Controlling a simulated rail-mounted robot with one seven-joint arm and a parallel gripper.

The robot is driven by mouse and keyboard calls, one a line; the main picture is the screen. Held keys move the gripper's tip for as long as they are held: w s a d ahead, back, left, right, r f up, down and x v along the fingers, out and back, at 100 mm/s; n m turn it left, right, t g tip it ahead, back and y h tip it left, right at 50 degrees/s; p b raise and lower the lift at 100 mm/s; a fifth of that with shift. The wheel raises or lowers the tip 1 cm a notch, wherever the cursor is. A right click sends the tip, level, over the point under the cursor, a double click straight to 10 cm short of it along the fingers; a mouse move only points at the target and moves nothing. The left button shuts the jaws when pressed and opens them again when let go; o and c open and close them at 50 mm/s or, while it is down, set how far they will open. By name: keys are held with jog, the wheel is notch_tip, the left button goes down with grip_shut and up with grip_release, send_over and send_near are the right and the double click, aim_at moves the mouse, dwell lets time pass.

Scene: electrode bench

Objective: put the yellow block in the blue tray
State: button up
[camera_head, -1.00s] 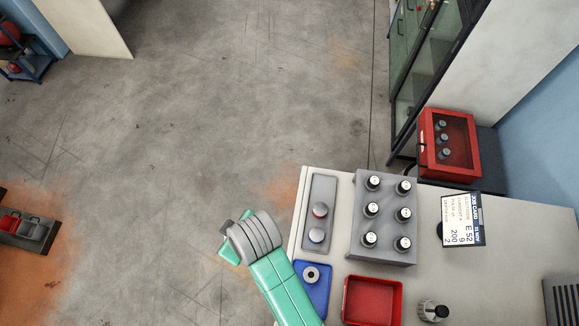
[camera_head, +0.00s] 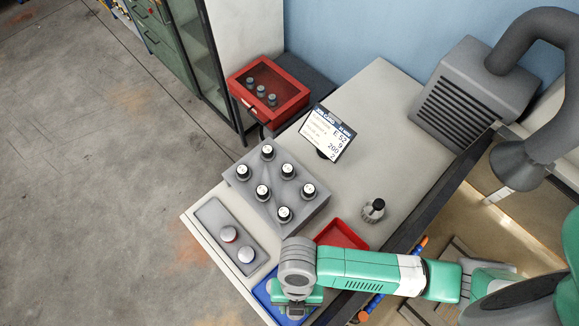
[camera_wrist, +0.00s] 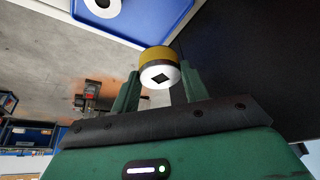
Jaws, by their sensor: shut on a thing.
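In the wrist view, my gripper (camera_wrist: 159,84) is shut on a round yellow-banded piece (camera_wrist: 152,55), which I take for the yellow block. Its near end is white with a black diamond. In the head view, the blue tray (camera_head: 262,291) is at the bench's front corner, mostly covered by my arm. My gripper (camera_head: 292,308) is over or beside it there; the held piece is hidden.
A red tray (camera_head: 343,234) lies right of my wrist.

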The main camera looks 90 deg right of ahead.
notch_tip(320, 180, down, 10)
dwell(0.5)
jog(key=shift+f, duration=0.15)
jog(key=o, duration=1.3)
jog(key=v, duration=1.2)
jog(key=shift+w, duration=0.1)
